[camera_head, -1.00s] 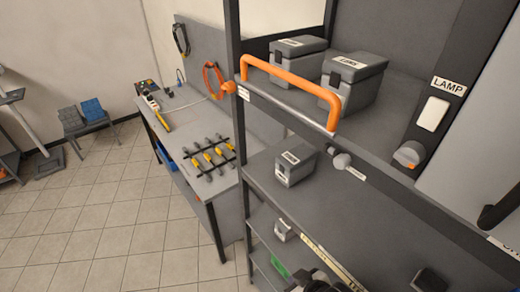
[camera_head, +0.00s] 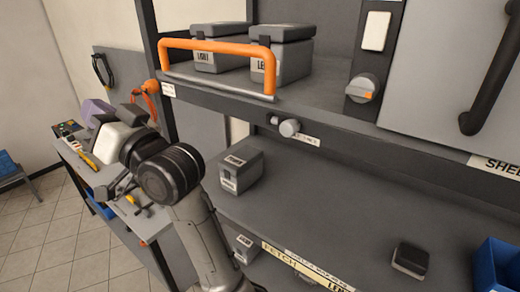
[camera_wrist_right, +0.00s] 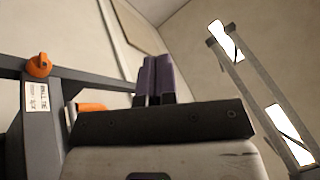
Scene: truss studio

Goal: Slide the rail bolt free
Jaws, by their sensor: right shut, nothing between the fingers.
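An orange guard rail (camera_head: 220,46) stands along the front edge of the upper shelf. A round grey knob on a short stem (camera_head: 288,128), which looks like the rail bolt, sticks out below that edge, beside a small label too small to read. An orange knob (camera_head: 150,87) sits at the rail's left end; the wrist view shows an orange knob (camera_wrist_right: 40,65) above a white label on a post. My right gripper (camera_head: 97,108) is left of the shelves, clear of rail and knobs. Its purple fingers (camera_wrist_right: 157,78) are together and empty. My left gripper is out of view.
Lidded grey boxes (camera_head: 281,55) stand behind the rail. A grey box (camera_head: 240,170), a dark block (camera_head: 409,260) and a blue bin (camera_head: 500,265) are on the shelf below. A lamp dial (camera_head: 363,88) is at the right. Open air lies before the shelves.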

